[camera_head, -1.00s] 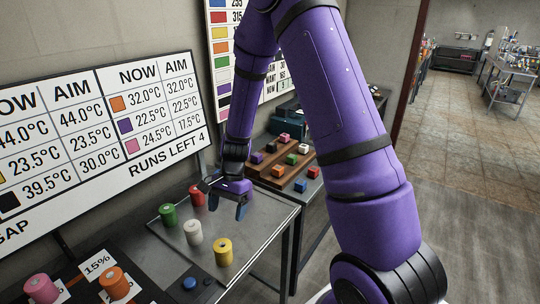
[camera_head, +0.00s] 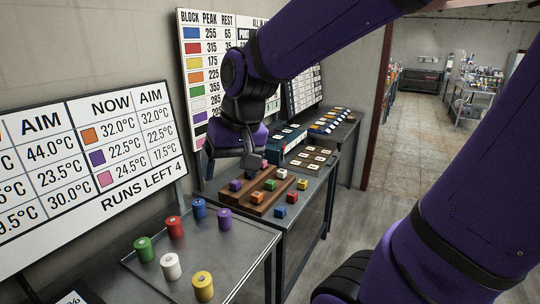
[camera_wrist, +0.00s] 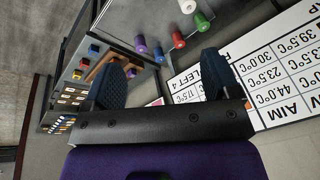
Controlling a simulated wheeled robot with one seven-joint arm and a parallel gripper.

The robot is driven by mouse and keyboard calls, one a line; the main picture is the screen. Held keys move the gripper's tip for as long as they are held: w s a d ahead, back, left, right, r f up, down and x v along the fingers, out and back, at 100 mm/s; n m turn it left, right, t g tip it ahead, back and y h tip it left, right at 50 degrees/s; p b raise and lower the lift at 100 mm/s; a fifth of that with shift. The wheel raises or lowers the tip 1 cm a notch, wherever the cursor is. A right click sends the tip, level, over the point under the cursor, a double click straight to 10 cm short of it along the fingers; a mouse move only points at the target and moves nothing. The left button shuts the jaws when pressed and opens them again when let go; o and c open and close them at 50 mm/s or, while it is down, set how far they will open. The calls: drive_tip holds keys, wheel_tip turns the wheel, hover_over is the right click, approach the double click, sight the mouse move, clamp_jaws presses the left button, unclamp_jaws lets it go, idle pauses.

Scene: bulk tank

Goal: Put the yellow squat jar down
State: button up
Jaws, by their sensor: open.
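The yellow squat jar (camera_head: 203,286) stands upright on the grey metal tray table (camera_head: 237,262), near its front edge. A white jar (camera_head: 170,265) is beside it, with a green jar (camera_head: 144,249) and a red jar (camera_head: 174,227) farther back. A blue jar (camera_head: 198,208) and a purple jar (camera_head: 225,218) stand at the table's far end. My gripper (camera_head: 240,158) is above and beyond the jars, well apart from the yellow one. The wrist view shows its two fingers spread and empty (camera_wrist: 162,70). The yellow jar does not show in the wrist view.
Beyond the tray table, a brown wooden rack (camera_head: 256,200) holds several coloured blocks, with red (camera_head: 293,197) and blue (camera_head: 280,212) blocks beside it. A temperature board (camera_head: 110,170) stands along the left wall. Open floor lies to the right.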

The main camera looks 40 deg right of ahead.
drive_tip(key=s+r+n+t, duration=0.1)
drive_tip(key=s+r, duration=0.1)
drive_tip(key=s, duration=0.2)
drive_tip(key=s+d+r+n+t+h, duration=0.1)
drive_tip(key=s+r+n, duration=0.1)
drive_tip(key=s, duration=0.3)
drive_tip(key=shift+d+r, duration=0.3)
drive_tip(key=shift+r, duration=0.1)
drive_tip(key=shift+s, duration=0.1)
